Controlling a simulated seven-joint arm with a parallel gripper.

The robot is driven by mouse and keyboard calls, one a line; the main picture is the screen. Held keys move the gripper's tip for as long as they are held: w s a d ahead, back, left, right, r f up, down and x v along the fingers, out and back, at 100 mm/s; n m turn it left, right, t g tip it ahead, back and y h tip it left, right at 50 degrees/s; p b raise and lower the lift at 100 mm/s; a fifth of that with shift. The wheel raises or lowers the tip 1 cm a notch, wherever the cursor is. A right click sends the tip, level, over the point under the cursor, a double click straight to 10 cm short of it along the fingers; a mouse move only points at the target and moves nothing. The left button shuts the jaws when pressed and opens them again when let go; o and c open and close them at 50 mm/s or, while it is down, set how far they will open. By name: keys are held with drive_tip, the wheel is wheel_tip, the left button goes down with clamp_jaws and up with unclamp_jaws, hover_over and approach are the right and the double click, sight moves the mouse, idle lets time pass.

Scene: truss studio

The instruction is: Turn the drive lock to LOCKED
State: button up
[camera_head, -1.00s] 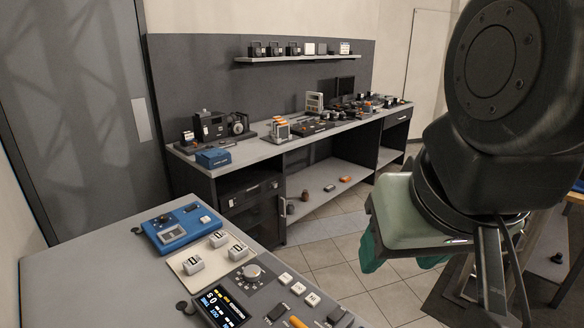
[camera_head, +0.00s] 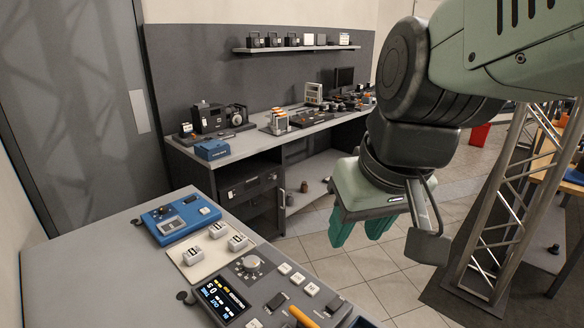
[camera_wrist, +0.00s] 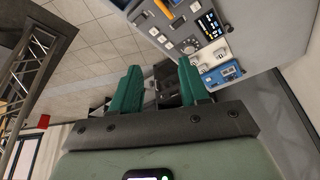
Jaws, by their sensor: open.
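A dark control panel (camera_head: 278,279) lies on the near grey bench. It carries a lit display (camera_head: 222,298), a round grey knob (camera_head: 251,263), pale buttons and an orange handle (camera_head: 304,317) at the lower picture edge. I cannot tell which of these controls is the drive lock, and no LOCKED marking is readable. My gripper (camera_head: 361,234) has teal fingers, open and empty, in the air to the right of the panel and apart from it. In the wrist view the fingers (camera_wrist: 160,88) stand apart, with the panel's display (camera_wrist: 208,22) up and to the right.
A blue device (camera_head: 180,219) and a cream plate (camera_head: 190,262) with several grey blocks lie behind the panel. A long workbench (camera_head: 262,139) with equipment stands along the back wall. A metal truss (camera_head: 508,205) stands at right. Open tiled floor lies beneath my gripper.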

drive_tip(key=w+a+f+n+g, duration=0.35)
drive_tip(key=w+f, duration=0.45)
drive_tip(key=f, duration=0.3)
drive_tip(key=n+h, duration=0.1)
drive_tip(key=n, duration=0.2)
approach(304, 318)
drive_tip(key=shift+g, duration=0.25)
drive_tip(key=f, duration=0.8)
drive_tip(key=shift+w+a+f, duration=0.1)
drive_tip(key=shift+w+f, duration=0.15)
drive_tip(key=shift+f, duration=0.05)
drive_tip(key=shift+c, duration=0.4)
clamp_jaws()
